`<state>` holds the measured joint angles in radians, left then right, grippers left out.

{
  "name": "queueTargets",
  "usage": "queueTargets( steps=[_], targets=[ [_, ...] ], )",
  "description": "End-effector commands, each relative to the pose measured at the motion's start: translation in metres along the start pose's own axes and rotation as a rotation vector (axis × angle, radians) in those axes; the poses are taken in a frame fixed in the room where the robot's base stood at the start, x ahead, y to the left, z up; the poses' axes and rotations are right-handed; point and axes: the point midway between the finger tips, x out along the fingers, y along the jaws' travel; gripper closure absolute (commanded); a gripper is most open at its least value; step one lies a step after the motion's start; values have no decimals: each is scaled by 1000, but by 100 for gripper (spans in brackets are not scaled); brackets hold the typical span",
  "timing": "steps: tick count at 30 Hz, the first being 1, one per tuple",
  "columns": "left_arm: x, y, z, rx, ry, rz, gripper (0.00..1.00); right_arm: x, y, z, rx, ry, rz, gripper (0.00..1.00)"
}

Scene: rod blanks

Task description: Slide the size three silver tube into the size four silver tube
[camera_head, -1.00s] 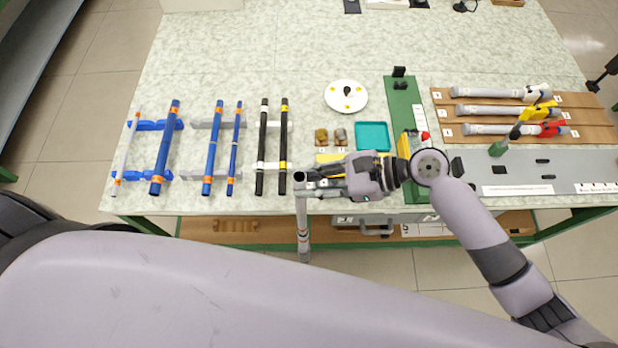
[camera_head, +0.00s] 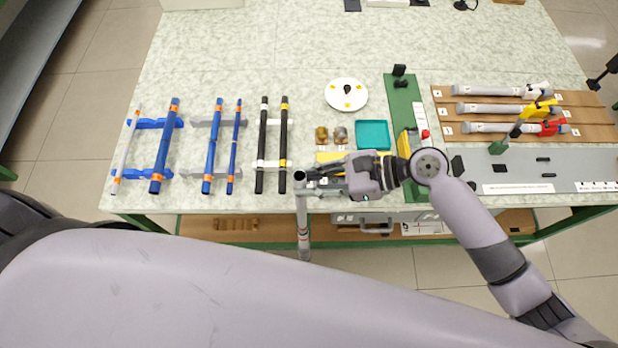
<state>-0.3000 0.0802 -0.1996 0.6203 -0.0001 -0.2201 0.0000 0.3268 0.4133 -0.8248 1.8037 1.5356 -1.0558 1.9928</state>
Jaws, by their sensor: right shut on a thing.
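My right gripper (camera_head: 312,180) is shut on a silver tube (camera_head: 302,220) near its top end. The tube hangs upright just off the table's front edge, with its dark open top facing up and an orange band lower down. A thin silver tube (camera_head: 127,150) with orange bands lies at the far left across blue holders. I cannot read size marks on either tube, so I cannot tell which is size three or four. My left gripper is not in view; a large grey link of mine covers the bottom of the picture.
Blue tubes (camera_head: 213,147) and black tubes (camera_head: 284,145) lie on holders at the left. A white plate (camera_head: 335,103), a teal tray (camera_head: 373,135) and a green board (camera_head: 402,93) are mid-table. Several silver-grey tools (camera_head: 490,109) lie on a brown board at the right. The back of the table is mostly clear.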

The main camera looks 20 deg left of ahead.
Motion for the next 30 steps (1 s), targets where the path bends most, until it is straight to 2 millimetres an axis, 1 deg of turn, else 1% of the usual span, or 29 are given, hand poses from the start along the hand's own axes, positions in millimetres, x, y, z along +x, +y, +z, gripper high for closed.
queueTargets(
  steps=[30],
  targets=[
    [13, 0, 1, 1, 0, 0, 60, 10, 0, -24, 1, -1, 0, 94]
  ],
)
